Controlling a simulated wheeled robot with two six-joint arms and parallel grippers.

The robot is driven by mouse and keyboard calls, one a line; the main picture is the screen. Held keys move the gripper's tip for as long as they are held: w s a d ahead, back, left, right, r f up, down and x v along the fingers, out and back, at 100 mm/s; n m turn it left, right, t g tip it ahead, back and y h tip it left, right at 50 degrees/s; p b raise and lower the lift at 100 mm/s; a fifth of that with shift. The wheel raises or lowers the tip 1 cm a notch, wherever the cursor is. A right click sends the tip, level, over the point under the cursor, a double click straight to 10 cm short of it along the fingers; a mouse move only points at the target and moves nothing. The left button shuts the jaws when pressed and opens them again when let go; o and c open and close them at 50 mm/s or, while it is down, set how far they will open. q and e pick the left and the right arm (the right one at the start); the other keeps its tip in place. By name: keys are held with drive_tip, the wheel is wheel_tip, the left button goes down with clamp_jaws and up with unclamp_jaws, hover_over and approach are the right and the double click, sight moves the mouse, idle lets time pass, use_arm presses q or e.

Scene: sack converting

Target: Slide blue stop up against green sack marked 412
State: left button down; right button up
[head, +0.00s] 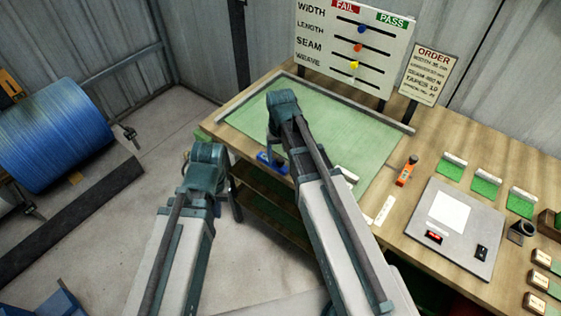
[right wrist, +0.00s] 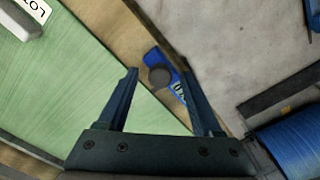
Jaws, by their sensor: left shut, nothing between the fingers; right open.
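The blue stop (right wrist: 153,57) sits on the wooden strip beside the green sheet in the right wrist view, with a dark round knob and a partly hidden white label. It also shows in the head view (head: 268,160), half behind my right arm. The green sack (head: 350,135) looks to be the flat green sheet on the bench; a white "LOT" label (right wrist: 34,10) is cut off, so 412 cannot be read. My right gripper (right wrist: 158,70) is open, its fingers either side of the stop; contact cannot be told. My left gripper (head: 235,203) is shut and empty beside the bench.
A grey bar borders the sheet's far side, before a PASS/FAIL board (head: 352,48) and an order sign (head: 430,73). An orange tool (head: 407,170), a grey scale (head: 455,228) and small sample cards lie to the right.

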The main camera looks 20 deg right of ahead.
drive_tip(key=shift+c, duration=0.4)
clamp_jaws()
drive_tip(key=shift+w, duration=0.1)
idle(1.0)
